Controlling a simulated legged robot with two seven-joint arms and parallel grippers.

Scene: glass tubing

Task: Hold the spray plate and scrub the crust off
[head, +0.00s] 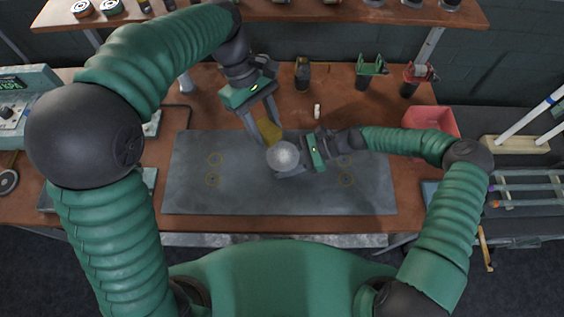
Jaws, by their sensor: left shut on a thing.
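The spray plate (283,156) is a round grey disc with a pale, speckled face, seen over the middle of the dark work mat (230,195). My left gripper (263,125) comes down from above and is shut on a flat yellow-brown scrubbing pad (269,131). The pad's lower end is close to the disc's upper edge; I cannot tell whether they touch. My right gripper (300,158) reaches in from the right, directly at the disc's right edge. Its fingertips are hard to make out against the disc, so its grip is unclear.
The mat has yellow ring marks (214,160) on both sides and is otherwise clear. A pink-red bin (431,121) stands at the back right. Black, green and red tool holders (371,68) line the back. A shelf (260,12) runs above. Glass tubes (530,118) lie at the far right.

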